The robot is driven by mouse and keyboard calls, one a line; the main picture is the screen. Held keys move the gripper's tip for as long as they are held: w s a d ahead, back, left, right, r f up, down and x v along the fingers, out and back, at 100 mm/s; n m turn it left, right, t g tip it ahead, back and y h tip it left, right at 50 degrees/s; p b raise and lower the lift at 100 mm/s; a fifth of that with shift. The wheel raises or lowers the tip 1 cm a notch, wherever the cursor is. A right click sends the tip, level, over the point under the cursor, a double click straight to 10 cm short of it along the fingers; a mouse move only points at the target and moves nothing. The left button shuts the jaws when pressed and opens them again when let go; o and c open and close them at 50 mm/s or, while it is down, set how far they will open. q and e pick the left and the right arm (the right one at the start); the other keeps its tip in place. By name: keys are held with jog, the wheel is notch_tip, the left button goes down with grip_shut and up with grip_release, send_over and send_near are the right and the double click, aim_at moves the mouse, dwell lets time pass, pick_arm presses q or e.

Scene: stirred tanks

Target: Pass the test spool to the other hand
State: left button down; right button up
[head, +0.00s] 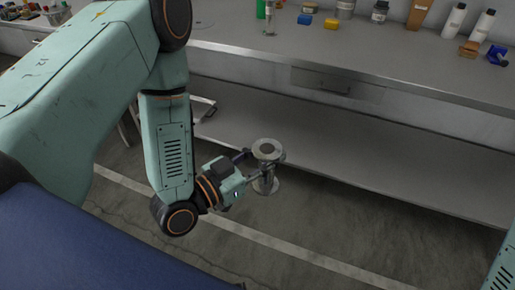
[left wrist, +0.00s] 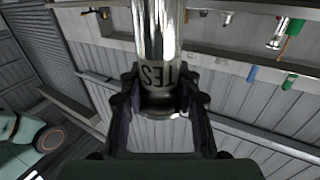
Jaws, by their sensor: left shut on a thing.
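The test spool (head: 267,150) is a shiny metal cylinder with a wide round flange at each end. My left gripper (head: 262,166) is shut around its middle and holds it upright in the air, in front of the steel bench. In the left wrist view the spool (left wrist: 157,35) stands between the two dark fingers (left wrist: 158,103), with the letters "TEST" partly visible, upside down, on its side. My right gripper is not in view; only a teal piece of my right arm shows at the lower right edge of the head view.
A steel bench (head: 400,72) with a lower shelf (head: 350,155) runs across the back. On its top stand bottles (head: 454,22), a blue block (head: 304,19), a yellow block (head: 331,24) and jars. The grey floor (head: 330,235) in front looks clear.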

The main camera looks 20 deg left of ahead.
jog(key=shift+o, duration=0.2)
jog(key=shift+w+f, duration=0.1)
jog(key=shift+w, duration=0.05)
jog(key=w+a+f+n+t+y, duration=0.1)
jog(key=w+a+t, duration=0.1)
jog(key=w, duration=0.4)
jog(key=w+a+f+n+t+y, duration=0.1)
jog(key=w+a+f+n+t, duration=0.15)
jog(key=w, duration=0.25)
pick_arm(q)
jog(key=w+d+f, duration=0.7)
jog(key=d, duration=0.4)
jog(key=shift+w+f, duration=0.35)
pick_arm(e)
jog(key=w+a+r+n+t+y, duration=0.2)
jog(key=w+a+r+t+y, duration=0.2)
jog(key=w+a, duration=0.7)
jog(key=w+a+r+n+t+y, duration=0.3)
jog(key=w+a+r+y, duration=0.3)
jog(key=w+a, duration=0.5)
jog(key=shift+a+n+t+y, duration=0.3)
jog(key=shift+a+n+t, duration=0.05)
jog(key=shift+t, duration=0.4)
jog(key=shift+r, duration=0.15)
